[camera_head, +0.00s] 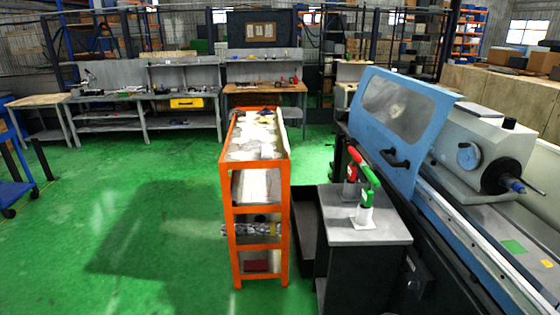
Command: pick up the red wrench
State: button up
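I cannot make out a red wrench for certain. A red upright object (352,165) with a pale lower part stands on the grey top of a dark cabinet (378,235) at the right. Its shape looks more like a bottle or dispenser than a wrench, but it is too small to tell. A similar green object (369,188) with a white lower part stands just in front of it and partly overlaps it. A small red item (256,266) lies on the lowest shelf of the orange rack and cannot be identified. My gripper is not in view.
The orange rack (284,205) stands mid-picture, left of the cabinet. Workbenches (190,93) with small tools line the back. A blue cart (15,190) is at the left edge. Green floor (120,240) is open at left.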

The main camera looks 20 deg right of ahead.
aim_at(352, 170)
jog(key=i+j, duration=0.2)
jog(key=i, duration=0.55)
jog(key=i+j+u, duration=0.1)
jog(key=i, duration=0.6)
jog(key=i+z, duration=0.7)
jog(key=z, duration=0.2)
jog(key=i+j+z, duration=0.2)
jog(key=i+z, duration=0.25)
jog(key=i+l+z, duration=0.15)
jog(key=i, duration=0.25)
jog(key=i+l+z, duration=0.2)
jog(key=i, duration=0.15)
